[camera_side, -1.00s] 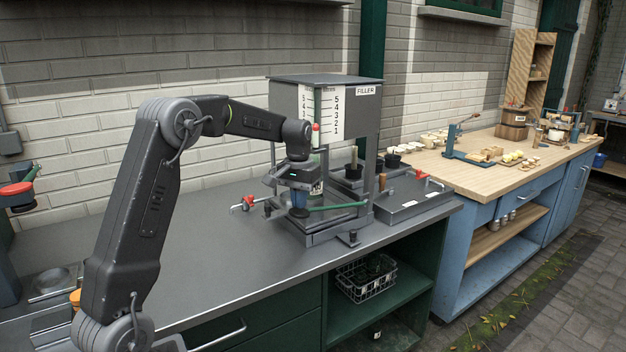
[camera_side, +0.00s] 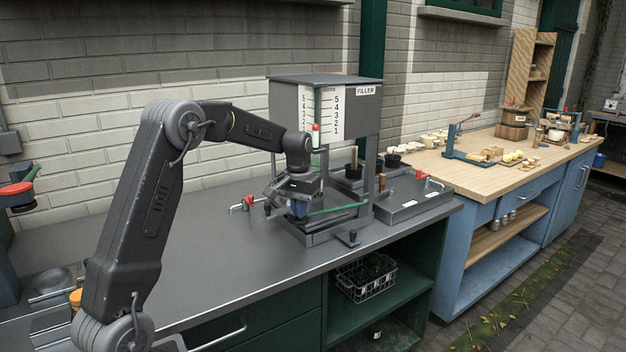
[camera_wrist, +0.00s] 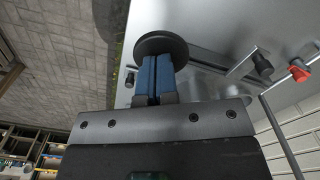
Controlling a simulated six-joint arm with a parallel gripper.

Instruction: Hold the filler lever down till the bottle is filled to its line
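The filler (camera_side: 352,105) is a grey tank on posts, with a numbered scale and a red marker (camera_side: 316,128) in front. Its green lever (camera_side: 338,209) runs from the right post to the left, sloping down to my gripper (camera_side: 299,210). In the wrist view my gripper (camera_wrist: 158,68) has its blue fingers pressed together with only a thin line between them. A dark round disc (camera_wrist: 160,45) lies right at the fingertips, apparently the lever's pad; contact is hard to confirm. The bottle and its fill line are hidden behind my gripper in the side view.
A red-handled tap (camera_side: 248,202) stands left of the filler. A grey box (camera_side: 412,200) with another red tap is to the right. A wire basket (camera_side: 366,276) sits on the shelf below.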

